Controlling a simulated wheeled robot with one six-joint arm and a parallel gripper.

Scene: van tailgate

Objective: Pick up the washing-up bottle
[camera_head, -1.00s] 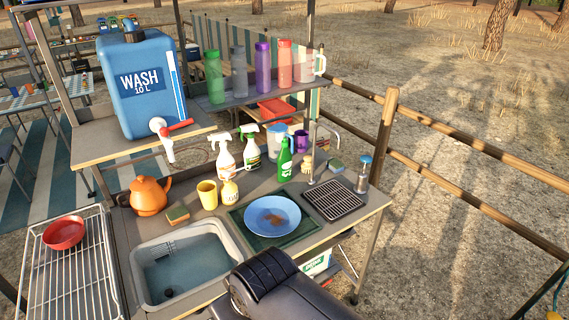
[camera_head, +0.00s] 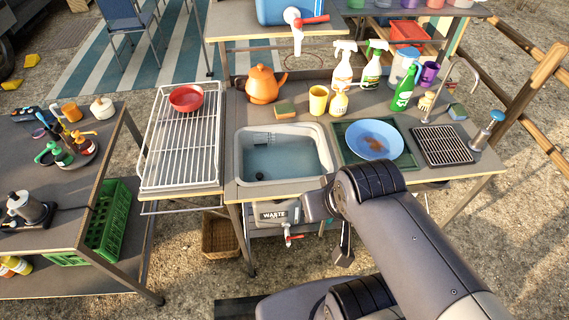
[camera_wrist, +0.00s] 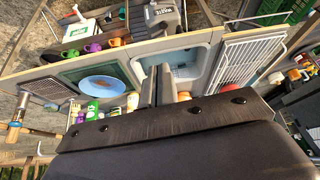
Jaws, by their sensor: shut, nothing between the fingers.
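The washing-up bottle, green with a white label, appears to be the one (camera_head: 404,88) standing upright at the back of the counter, behind the blue plate (camera_head: 375,138). In the wrist view, which is upside down, a small green bottle (camera_wrist: 92,112) shows beyond the plate, partly hidden by the wrist housing. My gripper (camera_wrist: 157,76) is shut and empty. Its fingers point towards the sink area, well apart from the bottle. In the head view my arm comes in from the lower right, in front of the counter.
Two spray bottles (camera_head: 343,66) and a purple mug (camera_head: 429,74) stand close to the bottle. A yellow cup (camera_head: 318,100), sponge (camera_head: 285,110) and orange teapot (camera_head: 264,85) stand left. The sink (camera_head: 240,160) and wire rack (camera_head: 182,140) are at front left. A tap rises at right.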

